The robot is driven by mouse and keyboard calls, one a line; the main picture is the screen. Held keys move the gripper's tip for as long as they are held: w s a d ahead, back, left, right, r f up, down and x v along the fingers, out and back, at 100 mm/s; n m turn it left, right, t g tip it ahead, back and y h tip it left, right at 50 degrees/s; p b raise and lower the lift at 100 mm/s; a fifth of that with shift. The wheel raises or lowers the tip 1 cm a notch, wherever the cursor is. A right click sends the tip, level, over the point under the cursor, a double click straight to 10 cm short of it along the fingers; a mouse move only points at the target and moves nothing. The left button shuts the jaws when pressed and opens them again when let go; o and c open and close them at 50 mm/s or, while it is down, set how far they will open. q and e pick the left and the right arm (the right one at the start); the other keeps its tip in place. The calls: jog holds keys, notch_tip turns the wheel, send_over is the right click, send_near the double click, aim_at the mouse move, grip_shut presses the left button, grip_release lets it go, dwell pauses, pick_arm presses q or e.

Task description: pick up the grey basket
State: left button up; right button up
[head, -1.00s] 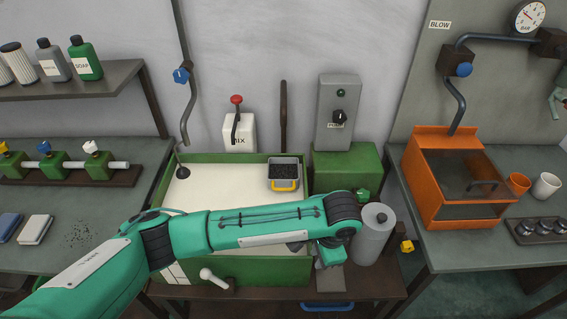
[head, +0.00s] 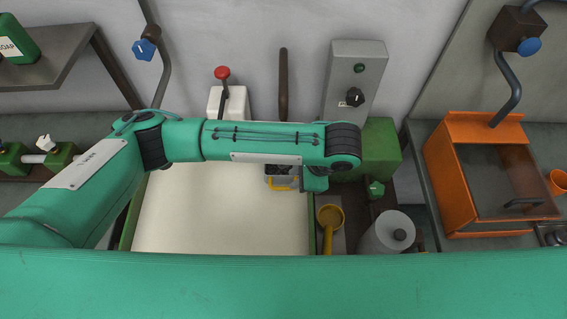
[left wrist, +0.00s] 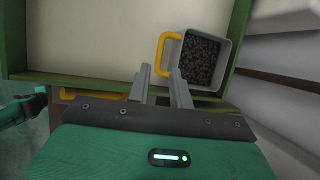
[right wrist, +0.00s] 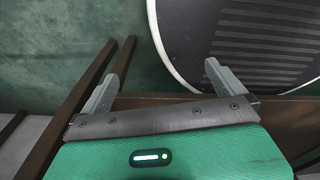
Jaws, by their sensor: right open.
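The grey basket (head: 281,171) has a yellow handle and dark bits inside. It sits in the back right corner of the green-rimmed tub (head: 220,215), partly hidden by my left arm in the head view. In the left wrist view the basket (left wrist: 222,72) is just ahead and to the right of the fingertips, its handle towards them. My left gripper (left wrist: 160,71) is partly open with a narrow gap and nothing held; its fingertips are close to the handle, and contact cannot be told. My right gripper (right wrist: 160,74) is open and empty, away from the basket.
A yellow scoop (head: 330,222) and a grey cylinder (head: 388,232) stand right of the tub. A green block (head: 380,150) with a grey control box (head: 353,85) is behind them. A red-knobbed lever (head: 222,90) stands behind the tub. An orange box (head: 450,190) is farther right.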

pick_arm(q)
send_over(282, 187)
jog(key=s+d, duration=0.1)
jog(key=d, duration=0.1)
jog(key=f, duration=0.4)
jog(key=shift+a+f+p, duration=0.15)
jog(key=shift+a+p, duration=0.05)
jog(key=shift+p, duration=0.1)
jog(key=shift+w+a+f, duration=0.1)
jog(key=shift+a+f, duration=0.05)
jog(key=shift+f, duration=0.4)
jog(key=shift+a+f+p, duration=0.1)
jog(key=shift+f+p, duration=0.15)
jog(key=shift+p, duration=0.1)
jog(key=p+x, duration=0.1)
jog(key=x, duration=0.2)
jog(key=shift+f+p, duration=0.3)
jog(key=shift+f, duration=0.05)
jog(key=shift+w+a+f, duration=0.1)
jog(key=shift+w+f, duration=0.05)
jog(key=shift+f, duration=0.35)
grip_shut()
pick_arm(e)
jog(key=shift+w+d+r, duration=0.1)
jog(key=shift+w+r, duration=0.15)
jog(key=shift+r, duration=0.5)
jog(key=shift+w+d+r, duration=0.1)
jog(key=shift+w+r, duration=0.15)
jog(key=shift+r, duration=0.5)
